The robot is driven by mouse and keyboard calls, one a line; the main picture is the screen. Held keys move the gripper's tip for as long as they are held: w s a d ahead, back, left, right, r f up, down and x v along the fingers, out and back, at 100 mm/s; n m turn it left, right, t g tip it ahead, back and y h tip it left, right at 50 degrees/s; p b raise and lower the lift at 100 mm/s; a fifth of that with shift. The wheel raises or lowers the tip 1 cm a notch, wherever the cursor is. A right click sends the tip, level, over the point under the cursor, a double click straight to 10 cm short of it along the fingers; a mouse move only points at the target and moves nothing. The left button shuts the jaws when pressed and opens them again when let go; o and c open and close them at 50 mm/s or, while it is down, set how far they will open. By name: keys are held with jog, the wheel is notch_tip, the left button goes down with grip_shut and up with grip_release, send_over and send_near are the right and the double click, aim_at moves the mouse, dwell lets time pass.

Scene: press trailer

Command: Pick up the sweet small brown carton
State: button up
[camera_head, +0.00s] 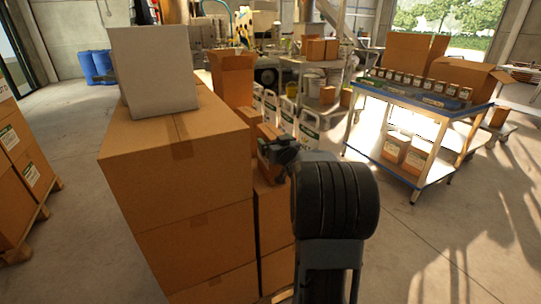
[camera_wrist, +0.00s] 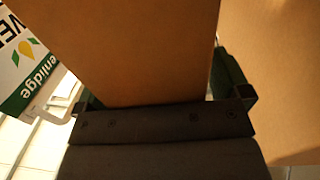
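A small brown carton fills the upper middle of the wrist view (camera_wrist: 150,45), its near edge close to the dark palm of my gripper (camera_wrist: 160,95). One finger shows at each side of the carton; whether both press on it I cannot tell. In the head view my gripper (camera_head: 277,152) is beside small brown cartons (camera_head: 268,131) behind the tall carton stack. My arm hides part of them there. Which of these is the carton between my fingers is not clear.
A large carton stack (camera_head: 175,160) with a grey-white box (camera_head: 153,70) stands left of my gripper. White jugs (camera_head: 308,130) stand behind it. A blue-edged table (camera_head: 420,100) with jars is to the right. The floor at front right is clear.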

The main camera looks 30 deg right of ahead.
grip_shut()
jog(key=shift+r, duration=0.15)
dwell(0.7)
